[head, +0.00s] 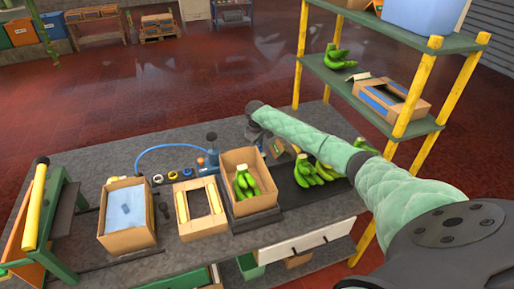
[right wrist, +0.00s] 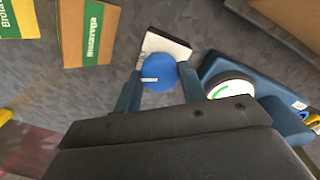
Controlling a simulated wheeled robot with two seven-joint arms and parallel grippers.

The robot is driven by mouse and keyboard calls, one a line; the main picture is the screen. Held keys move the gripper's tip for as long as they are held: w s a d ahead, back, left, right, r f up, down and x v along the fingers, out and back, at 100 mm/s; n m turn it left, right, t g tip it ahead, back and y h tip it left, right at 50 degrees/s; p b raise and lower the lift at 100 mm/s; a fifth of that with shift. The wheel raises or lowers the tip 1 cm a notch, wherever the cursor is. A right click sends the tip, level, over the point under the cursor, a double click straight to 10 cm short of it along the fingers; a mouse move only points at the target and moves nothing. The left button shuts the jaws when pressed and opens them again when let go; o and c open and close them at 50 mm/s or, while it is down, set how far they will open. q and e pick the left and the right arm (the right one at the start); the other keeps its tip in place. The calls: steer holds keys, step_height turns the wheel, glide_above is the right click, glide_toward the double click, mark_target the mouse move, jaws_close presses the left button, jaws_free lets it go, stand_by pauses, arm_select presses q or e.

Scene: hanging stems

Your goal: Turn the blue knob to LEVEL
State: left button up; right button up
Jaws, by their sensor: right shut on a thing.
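The blue knob (right wrist: 164,72) shows in the right wrist view, round, with a white pointer line at its lower left edge. It sits in front of a pale plate (right wrist: 168,45); any lettering there is too small to read. My right gripper (right wrist: 158,88) has one finger on each side of the knob and is shut on it. In the head view my right arm reaches over the bench and its gripper (head: 256,134) is small at the back edge; the knob cannot be made out there. My left gripper is not in view.
A blue device with a round gauge (right wrist: 231,89) stands right beside the knob. On the bench (head: 95,170) are a carton of green bananas (head: 243,188), an open carton (head: 127,236) and loose bananas (head: 306,172). A yellow-post shelf (head: 418,82) stands right.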

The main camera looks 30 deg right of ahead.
steer(key=n+b, duration=0.1)
steer(key=n, duration=0.2)
steer(key=shift+d+n, duration=0.1)
steer(key=shift+n, duration=0.3)
steer(key=n+b, duration=0.1)
steer(key=n, duration=0.2)
steer(key=shift+n, duration=0.3)
steer(key=n+b, duration=0.1)
steer(key=n, duration=0.2)
steer(key=shift+d+r+n+b, duration=0.1)
steer(key=shift+r+n+b, duration=0.05)
steer(key=shift+n+b, duration=0.25)
steer(key=shift+n, duration=0.5)
steer(key=shift+n+y, duration=0.3)
steer(key=shift+n, duration=0.1)
steer(key=shift+w+r, duration=0.1)
steer(key=o, duration=1)
steer(key=shift+b, duration=0.35)
steer(key=shift+r, duration=0.15)
steer(key=r+b, duration=0.3)
steer(key=r, duration=0.3)
steer(key=shift+s+r, duration=0.3)
steer(key=shift+r, duration=0.35)
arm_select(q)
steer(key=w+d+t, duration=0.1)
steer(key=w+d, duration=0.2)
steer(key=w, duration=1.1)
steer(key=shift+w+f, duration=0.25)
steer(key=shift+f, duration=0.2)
